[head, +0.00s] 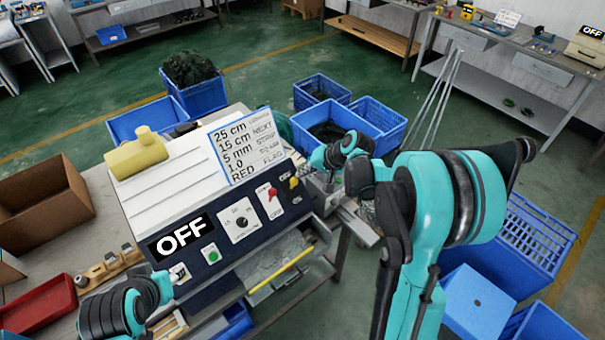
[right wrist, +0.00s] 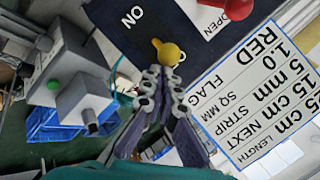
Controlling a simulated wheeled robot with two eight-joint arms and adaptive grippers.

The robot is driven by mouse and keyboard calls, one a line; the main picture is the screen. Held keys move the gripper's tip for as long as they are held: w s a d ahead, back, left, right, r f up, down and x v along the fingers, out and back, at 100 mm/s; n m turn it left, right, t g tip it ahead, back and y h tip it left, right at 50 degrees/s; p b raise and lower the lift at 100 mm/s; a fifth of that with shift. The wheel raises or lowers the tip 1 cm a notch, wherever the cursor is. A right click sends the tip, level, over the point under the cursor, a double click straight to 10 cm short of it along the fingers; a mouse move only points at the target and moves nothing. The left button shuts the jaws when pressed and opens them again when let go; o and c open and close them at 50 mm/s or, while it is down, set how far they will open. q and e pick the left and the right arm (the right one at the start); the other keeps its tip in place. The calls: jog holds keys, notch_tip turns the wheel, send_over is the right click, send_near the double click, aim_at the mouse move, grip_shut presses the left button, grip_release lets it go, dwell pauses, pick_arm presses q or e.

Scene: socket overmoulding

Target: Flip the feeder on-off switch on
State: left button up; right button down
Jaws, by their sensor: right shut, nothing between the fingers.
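The machine's dark front panel (head: 238,226) carries a yellow switch knob (head: 294,183) at its right end, beside a red lever (head: 272,194). A black sign (head: 181,238) on the machine reads OFF. In the right wrist view the yellow knob (right wrist: 168,52) is just beyond my right fingertips (right wrist: 164,76), with an ON label on the panel near it. I cannot tell whether they touch. My right gripper (head: 318,172) is shut with nothing between its fingers, at the panel's right end. My left arm shows at the lower left; its fingers are not visible.
A white card (head: 246,146) with written settings stands behind the panel. A dial (head: 241,222) and a green button (head: 212,256) are left of the red lever. A yellow object (head: 136,154) lies on the machine top. Blue crates (head: 378,124) stand behind it.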

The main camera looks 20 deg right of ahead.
jog(key=s+f+t+b, duration=0.1)
jog(key=b, duration=0.2)
jog(key=s+d+f+t+y+b, duration=0.1)
jog(key=t+b, duration=0.1)
jog(key=b, duration=0.2)
jog(key=s+f+t+y+b, duration=0.1)
jog(key=s+t+b, duration=0.1)
jog(key=b, duration=0.2)
jog(key=shift+d+f+n, duration=0.25)
jog(key=shift+f+n, duration=0.1)
jog(key=shift+n, duration=0.05)
jog(key=shift+w+a+r, duration=0.2)
jog(key=shift+w+a, duration=0.05)
jog(key=shift+w, duration=0.4)
